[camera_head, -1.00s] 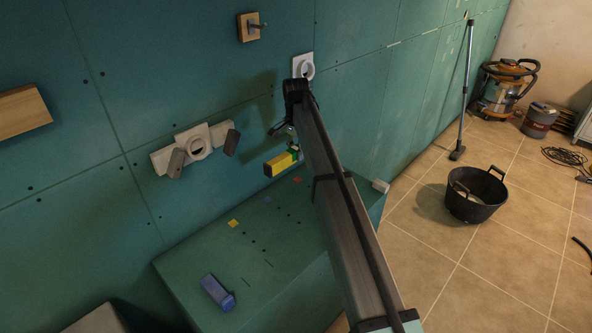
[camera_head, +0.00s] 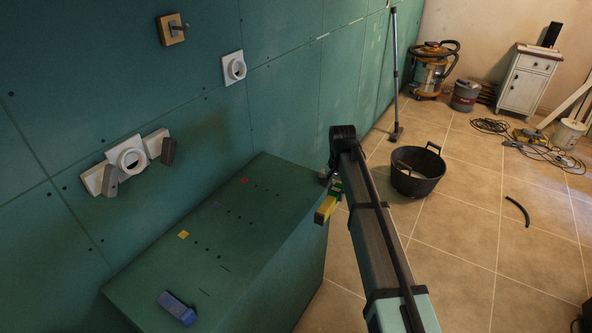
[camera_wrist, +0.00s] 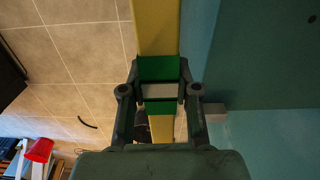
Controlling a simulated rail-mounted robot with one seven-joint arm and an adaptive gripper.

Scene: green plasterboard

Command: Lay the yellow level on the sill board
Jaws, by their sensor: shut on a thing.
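My gripper (camera_head: 331,181) is shut on the yellow level (camera_head: 324,211), which has a green middle part. In the head view they are beside the right end of the green boxed ledge (camera_head: 235,235), partly hidden by my arm. In the wrist view the level (camera_wrist: 156,28) runs up the picture between both fingers of my gripper (camera_wrist: 159,92), which close on its green and pale middle. The level's far end is out of that view. I cannot pick out a separate sill board in the present views.
A blue block (camera_head: 176,308) and small coloured squares are on the ledge top, otherwise mostly clear. A black bucket (camera_head: 418,171) stands on the tiled floor. A pale block (camera_wrist: 214,112) shows right of my gripper.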

